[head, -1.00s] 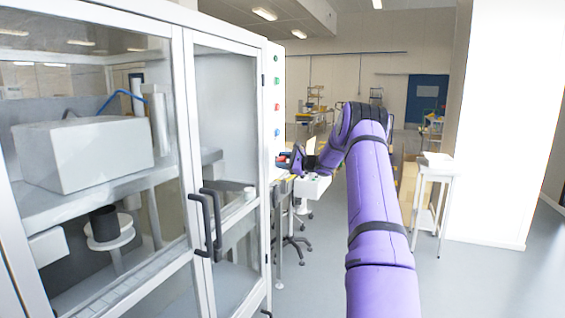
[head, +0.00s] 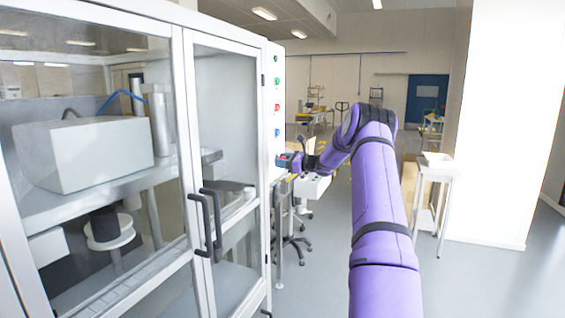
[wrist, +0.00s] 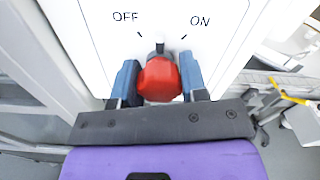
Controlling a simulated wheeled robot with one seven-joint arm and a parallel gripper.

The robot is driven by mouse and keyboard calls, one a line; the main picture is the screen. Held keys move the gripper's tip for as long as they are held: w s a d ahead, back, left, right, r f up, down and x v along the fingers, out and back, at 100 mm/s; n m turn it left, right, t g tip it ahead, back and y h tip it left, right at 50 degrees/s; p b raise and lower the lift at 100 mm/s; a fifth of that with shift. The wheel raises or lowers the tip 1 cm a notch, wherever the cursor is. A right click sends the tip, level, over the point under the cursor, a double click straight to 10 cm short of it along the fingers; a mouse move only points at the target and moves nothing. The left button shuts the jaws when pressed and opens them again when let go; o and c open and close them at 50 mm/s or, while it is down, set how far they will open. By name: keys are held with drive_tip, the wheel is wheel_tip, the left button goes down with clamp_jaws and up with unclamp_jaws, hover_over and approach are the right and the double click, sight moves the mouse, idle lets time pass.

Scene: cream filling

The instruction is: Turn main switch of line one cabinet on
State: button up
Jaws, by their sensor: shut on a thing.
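The main switch is a red knob (wrist: 159,80) on the white panel, with a dark pointer at its top. The pointer stands between the OFF mark on the left and the ON mark on the right. My gripper (wrist: 158,82) has one blue-grey finger on each side of the knob and is shut on it. In the head view my gripper (head: 286,160) is at the right end face of the cabinet (head: 268,90), below a column of small coloured buttons. The knob is hard to make out there.
The cabinet's glass doors with black handles (head: 212,225) stand at the left. A table and a chair (head: 292,240) are behind my gripper. A small white stand (head: 434,172) is at the right, before a white wall. The floor at the right is clear.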

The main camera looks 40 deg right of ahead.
drive_tip(key=m, duration=0.4)
drive_tip(key=shift+m, duration=2.1)
drive_tip(key=o, duration=0.9)
drive_tip(key=v, duration=1)
drive_tip(key=shift+s+d+f, duration=0.1)
drive_tip(key=shift+s+d, duration=0.1)
drive_tip(key=shift+s, duration=0.15)
